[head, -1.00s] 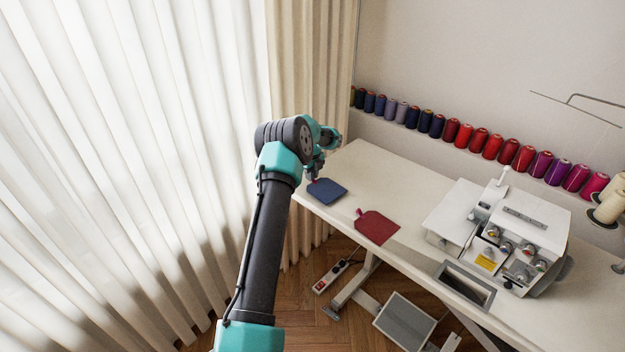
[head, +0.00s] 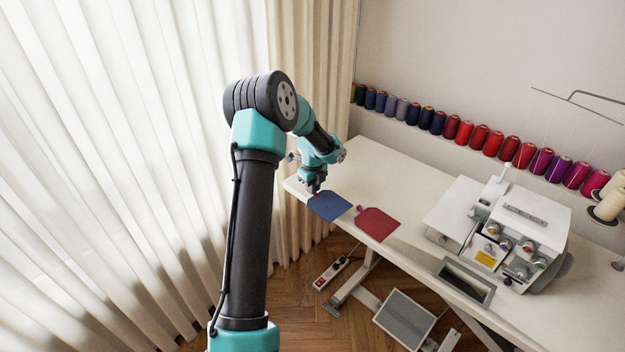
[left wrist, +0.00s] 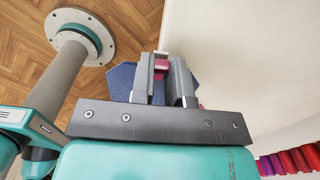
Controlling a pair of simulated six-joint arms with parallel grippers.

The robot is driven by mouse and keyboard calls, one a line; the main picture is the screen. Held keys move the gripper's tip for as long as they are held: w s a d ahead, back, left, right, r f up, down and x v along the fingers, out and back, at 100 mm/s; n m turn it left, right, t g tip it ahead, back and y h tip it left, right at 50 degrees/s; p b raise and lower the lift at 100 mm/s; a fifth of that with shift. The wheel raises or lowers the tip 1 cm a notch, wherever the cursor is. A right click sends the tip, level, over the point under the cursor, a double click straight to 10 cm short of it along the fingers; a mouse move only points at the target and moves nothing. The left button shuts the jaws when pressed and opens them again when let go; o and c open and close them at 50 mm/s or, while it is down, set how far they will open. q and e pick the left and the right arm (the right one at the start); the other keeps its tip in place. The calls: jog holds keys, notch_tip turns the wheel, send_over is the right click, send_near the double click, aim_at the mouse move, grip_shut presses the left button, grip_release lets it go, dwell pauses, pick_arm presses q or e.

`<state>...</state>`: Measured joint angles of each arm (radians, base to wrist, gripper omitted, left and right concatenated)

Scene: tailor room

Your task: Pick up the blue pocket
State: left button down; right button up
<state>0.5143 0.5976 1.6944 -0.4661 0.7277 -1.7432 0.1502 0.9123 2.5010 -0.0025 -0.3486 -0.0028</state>
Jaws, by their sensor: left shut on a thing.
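The blue pocket (head: 331,206) is at the table's front left edge in the head view. Its lower corner reaches the edge line; I cannot tell whether it is raised off the top. My left gripper (head: 315,191) is at its far left corner, shut on its small red tab. In the left wrist view, the fingers (left wrist: 166,78) close around the red tab, and the blue pocket (left wrist: 121,79) shows on both sides of them. My right gripper is not in view.
A red pocket (head: 378,225) lies close to the right of the blue one. A white sewing machine (head: 500,235) stands further right on the white table (head: 395,180). Thread spools (head: 465,133) line the wall. Curtains (head: 120,150) hang at the left.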

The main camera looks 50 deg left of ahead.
aim_at(313, 198)
pick_arm(q)
jog(key=shift+s+d+r, duration=0.15)
jog(key=shift+s+d, duration=0.9)
jog(key=shift+d, duration=0.2)
